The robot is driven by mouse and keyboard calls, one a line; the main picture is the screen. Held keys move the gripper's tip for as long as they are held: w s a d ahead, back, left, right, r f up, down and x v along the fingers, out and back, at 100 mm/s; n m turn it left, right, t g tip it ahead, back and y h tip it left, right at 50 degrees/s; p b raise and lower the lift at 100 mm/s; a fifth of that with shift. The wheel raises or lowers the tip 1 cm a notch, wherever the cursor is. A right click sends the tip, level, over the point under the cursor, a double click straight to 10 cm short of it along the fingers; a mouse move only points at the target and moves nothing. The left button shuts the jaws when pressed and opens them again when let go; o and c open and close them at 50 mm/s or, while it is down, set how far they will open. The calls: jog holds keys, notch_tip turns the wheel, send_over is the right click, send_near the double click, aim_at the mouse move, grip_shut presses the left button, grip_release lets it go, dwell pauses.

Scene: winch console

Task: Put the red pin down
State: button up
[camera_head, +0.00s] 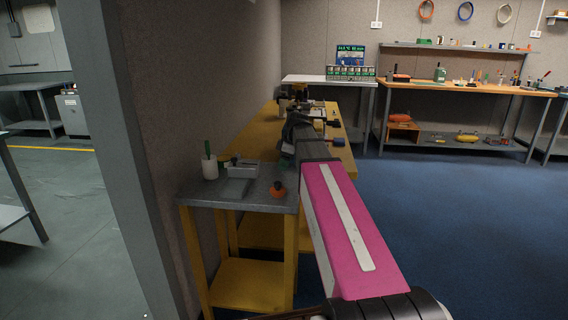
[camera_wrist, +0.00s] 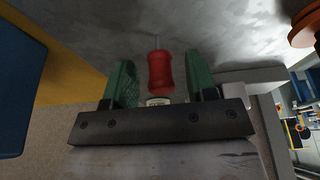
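In the wrist view, the red pin (camera_wrist: 160,74) has a thick red grip with a thin metal shaft pointing toward the top of the picture. It lies between the two green fingers of my gripper (camera_wrist: 162,84). A gap shows on each side of the pin, so the fingers are open and not pressed on it. A pale ring-shaped end (camera_wrist: 157,101) shows at the pin's near end. A grey metal surface (camera_wrist: 100,35) is behind it; I cannot tell whether the pin touches it. In the head view the pin is not visible.
Blue floor (camera_head: 460,220) is clear at right.

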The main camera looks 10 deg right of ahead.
jog(key=v, duration=1.2)
